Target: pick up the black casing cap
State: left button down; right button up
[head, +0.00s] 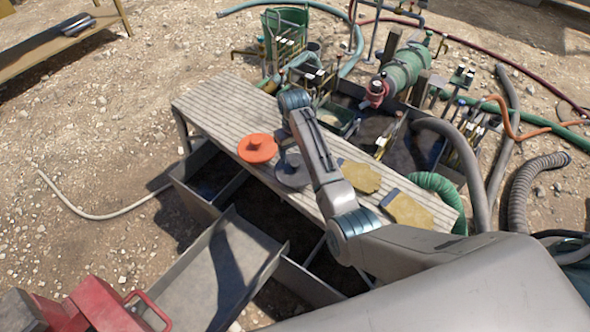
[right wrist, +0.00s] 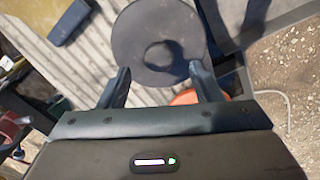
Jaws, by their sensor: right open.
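The black casing cap (right wrist: 145,35) is a dark round disc with a raised knob in its middle. It lies flat on a ribbed grey bench top. In the head view the cap (head: 293,174) shows as a dark disc partly covered by my right arm. My right gripper (right wrist: 160,72) is open and empty above the bench. In the right wrist view its two fingers point at the cap and overlap its near edge, with the knob between their lines; contact cannot be told. My left gripper is not in view.
An orange cap (head: 257,149) lies left of the black one. Yellow gloves (head: 408,211) lie on the bench (head: 215,108) at right. Grey metal trays (head: 225,268) stand in front. Hoses and a green pump (head: 405,66) crowd the back. Gravel at left is mostly clear.

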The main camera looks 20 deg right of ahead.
aim_at(295, 162)
notch_tip(295, 162, down, 4)
jog(key=shift+s+d+f+p, duration=0.1)
jog(key=shift+d+f+p, duration=0.1)
jog(key=shift+p, duration=0.2)
jog(key=shift+f, duration=0.35)
jog(key=c, duration=1.1)
jog(key=shift+r, duration=0.1)
jog(key=shift+c, duration=0.2)
jog(key=shift+r, duration=0.45)
notch_tip(295, 162, up, 3)
jog(key=shift+f+b, duration=0.1)
jog(key=shift+b, duration=0.35)
jog(key=s+d+r, duration=0.1)
jog(key=s+d, duration=0.3)
jog(key=s, duration=1.1)
jog(key=shift+s+d+b, duration=0.15)
jog(key=shift+b, duration=0.25)
